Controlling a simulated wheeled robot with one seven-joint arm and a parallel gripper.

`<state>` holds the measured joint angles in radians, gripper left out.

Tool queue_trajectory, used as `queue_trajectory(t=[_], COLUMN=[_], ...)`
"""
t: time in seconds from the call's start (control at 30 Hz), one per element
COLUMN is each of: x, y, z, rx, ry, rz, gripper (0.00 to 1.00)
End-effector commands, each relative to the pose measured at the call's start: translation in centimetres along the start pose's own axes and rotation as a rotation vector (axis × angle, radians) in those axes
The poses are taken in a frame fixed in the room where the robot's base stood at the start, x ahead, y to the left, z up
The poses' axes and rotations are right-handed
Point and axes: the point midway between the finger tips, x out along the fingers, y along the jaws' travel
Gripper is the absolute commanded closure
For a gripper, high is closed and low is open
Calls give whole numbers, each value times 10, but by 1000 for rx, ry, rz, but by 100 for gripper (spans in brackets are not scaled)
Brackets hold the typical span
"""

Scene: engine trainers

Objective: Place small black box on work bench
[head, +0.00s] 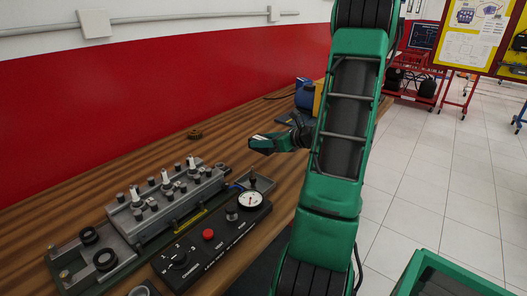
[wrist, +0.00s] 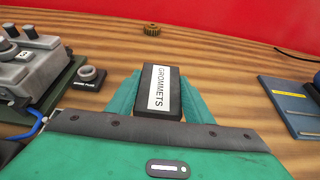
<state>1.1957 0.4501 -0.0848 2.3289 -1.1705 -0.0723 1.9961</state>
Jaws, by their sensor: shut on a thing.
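The small black box (wrist: 148,97) has a white label reading "GROMMETS". In the wrist view it sits between the green fingers of my gripper (wrist: 160,98), which is shut on it. In the head view my gripper (head: 262,143) is over the wooden work bench (head: 70,197), beyond the engine trainer; the box is hard to make out there. The bench top also fills the wrist view (wrist: 215,55) behind the box. I cannot tell whether the box touches the bench or hangs just above it.
A grey engine trainer (head: 165,205) with a black gauge panel (head: 215,240) covers the near bench. A small brown gear (head: 194,135) lies towards the red wall. A blue-grey tool or plate (wrist: 290,105) is at right in the wrist view. Bare wood lies around the gear.

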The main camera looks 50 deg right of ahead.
Motion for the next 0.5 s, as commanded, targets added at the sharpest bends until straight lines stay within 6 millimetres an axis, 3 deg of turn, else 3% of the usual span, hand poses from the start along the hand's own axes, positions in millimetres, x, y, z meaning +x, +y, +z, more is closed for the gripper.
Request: queue_trajectory(t=[0.2,0.37,0.5], x=[9,12,19], y=[-20,-21,-21], z=[-10,-16,-33], rx=[0,2,4], ry=[-1,0,0], rz=[1,2,2], gripper=[78,78,78])
